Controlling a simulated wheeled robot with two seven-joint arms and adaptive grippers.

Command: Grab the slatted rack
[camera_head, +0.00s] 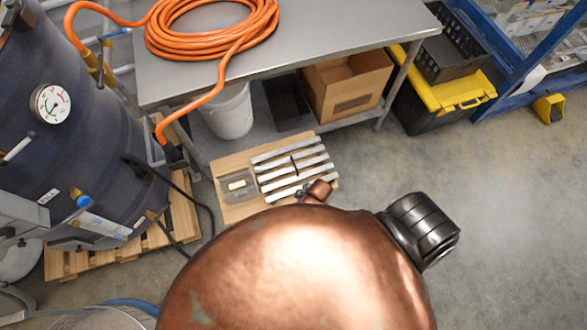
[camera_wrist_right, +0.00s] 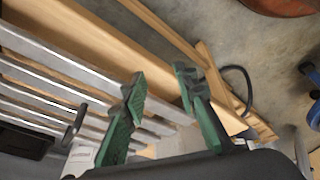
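The slatted rack (camera_head: 275,174), with pale grey metal slats, lies on a wooden board (camera_head: 225,163) on the floor in front of the metal table. In the wrist view the slats (camera_wrist_right: 50,88) run from the left towards my right gripper (camera_wrist_right: 160,84). That gripper is open, with green-padded fingers apart at the rack's wooden edge (camera_wrist_right: 100,48). I cannot tell whether the fingers touch it. In the head view a large copper dome hides the right gripper's fingers and the rack's near side. My left gripper is out of view.
The copper dome (camera_head: 300,265) fills the bottom middle. A dark tank (camera_head: 70,120) on a wooden pallet (camera_head: 105,256) stands left, with a black cable. The metal table (camera_head: 340,40) holds a coiled orange hose (camera_head: 210,40); a bucket (camera_head: 230,112) and cardboard box (camera_head: 345,85) sit below. Floor is free right.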

